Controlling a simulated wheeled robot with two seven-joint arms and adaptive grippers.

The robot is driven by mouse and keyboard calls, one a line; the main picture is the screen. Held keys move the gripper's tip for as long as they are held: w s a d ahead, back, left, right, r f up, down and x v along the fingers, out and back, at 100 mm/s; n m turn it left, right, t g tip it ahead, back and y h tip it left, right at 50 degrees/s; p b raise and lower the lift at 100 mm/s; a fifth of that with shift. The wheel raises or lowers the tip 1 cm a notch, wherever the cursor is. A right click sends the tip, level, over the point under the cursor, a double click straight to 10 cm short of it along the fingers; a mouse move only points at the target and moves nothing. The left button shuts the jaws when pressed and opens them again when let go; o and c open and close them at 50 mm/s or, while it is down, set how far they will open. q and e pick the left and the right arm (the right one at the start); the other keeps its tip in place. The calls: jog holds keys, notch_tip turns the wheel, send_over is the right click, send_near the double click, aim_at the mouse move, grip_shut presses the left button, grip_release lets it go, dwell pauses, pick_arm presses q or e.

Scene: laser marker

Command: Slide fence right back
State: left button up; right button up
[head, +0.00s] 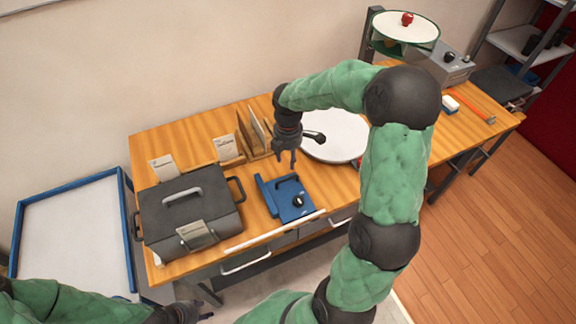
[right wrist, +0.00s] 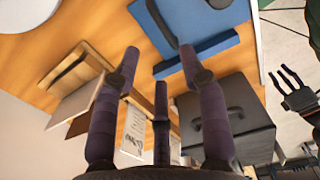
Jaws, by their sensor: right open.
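The blue laser marker fixture (head: 293,199) sits near the table's front edge, with a black knob on top. Its raised blue bar, which looks like the fence (head: 266,195), runs along its left side. In the right wrist view the blue bar (right wrist: 205,50) lies beside the blue plate (right wrist: 200,18). My right gripper (head: 286,160) is open and empty, above and behind the fixture, apart from the bar. My left gripper (head: 198,312) is low at the bottom of the head view, away from the table. Its fingers look spread in the right wrist view (right wrist: 286,76).
A dark lidded box (head: 190,215) with handles stands left of the fixture. Wooden holders with cards (head: 230,150) stand behind it. A round white plate (head: 335,135) lies right of my right gripper. A partly open drawer (head: 275,231) juts from the table's front.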

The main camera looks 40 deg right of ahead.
jog(key=shift+r, duration=1.4)
pick_arm(q)
jog(key=shift+r, duration=0.15)
pick_arm(e)
jog(key=shift+r, duration=0.1)
